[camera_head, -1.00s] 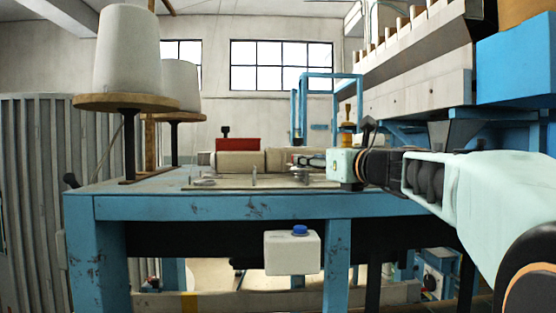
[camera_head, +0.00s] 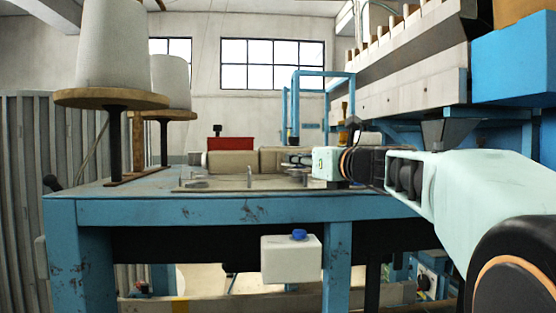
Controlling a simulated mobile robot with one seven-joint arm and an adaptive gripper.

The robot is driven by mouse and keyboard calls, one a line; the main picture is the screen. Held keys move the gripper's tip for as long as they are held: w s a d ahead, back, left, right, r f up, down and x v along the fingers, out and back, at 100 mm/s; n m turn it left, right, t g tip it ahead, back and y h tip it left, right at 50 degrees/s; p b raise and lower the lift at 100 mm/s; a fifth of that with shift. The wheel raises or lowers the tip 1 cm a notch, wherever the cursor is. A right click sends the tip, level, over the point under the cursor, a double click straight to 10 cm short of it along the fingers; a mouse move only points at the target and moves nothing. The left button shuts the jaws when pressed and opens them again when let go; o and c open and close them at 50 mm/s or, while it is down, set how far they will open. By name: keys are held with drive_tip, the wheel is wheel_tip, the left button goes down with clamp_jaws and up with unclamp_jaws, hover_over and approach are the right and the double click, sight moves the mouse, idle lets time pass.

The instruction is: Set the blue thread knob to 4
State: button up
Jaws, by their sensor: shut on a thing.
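A blue knob-like cap (camera_head: 299,234) sits on top of a white box (camera_head: 290,260) under the table's front edge. No numbers are readable on it, and I cannot tell whether it is the thread knob. My gripper (camera_head: 288,160) reaches in from the right, low over the tabletop, well above and behind that cap. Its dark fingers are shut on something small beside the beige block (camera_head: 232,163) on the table. The fingers and wrist hide what is held, so its colour and setting cannot be seen.
The blue worn table (camera_head: 200,211) fills the middle. Two white thread cones (camera_head: 117,45) stand on wooden discs at left. A red box (camera_head: 231,144) and a thin upright post (camera_head: 249,175) are near my gripper. A large grey machine (camera_head: 400,90) stands at right.

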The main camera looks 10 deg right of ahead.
clamp_jaws()
drive_tip(key=shift+y, duration=0.3)
drive_tip(key=shift+r+n+g+y+p, duration=0.15)
drive_tip(key=shift+n+g+y+p, duration=0.55)
drive_tip(key=shift+n+y+p, duration=0.35)
drive_tip(key=shift+n+g+y+p, duration=0.5)
drive_tip(key=shift+n+y+p, duration=0.1)
drive_tip(key=shift+y, duration=0.15)
drive_tip(key=o, duration=0.8)
unclamp_jaws()
drive_tip(key=shift+o, duration=0.2)
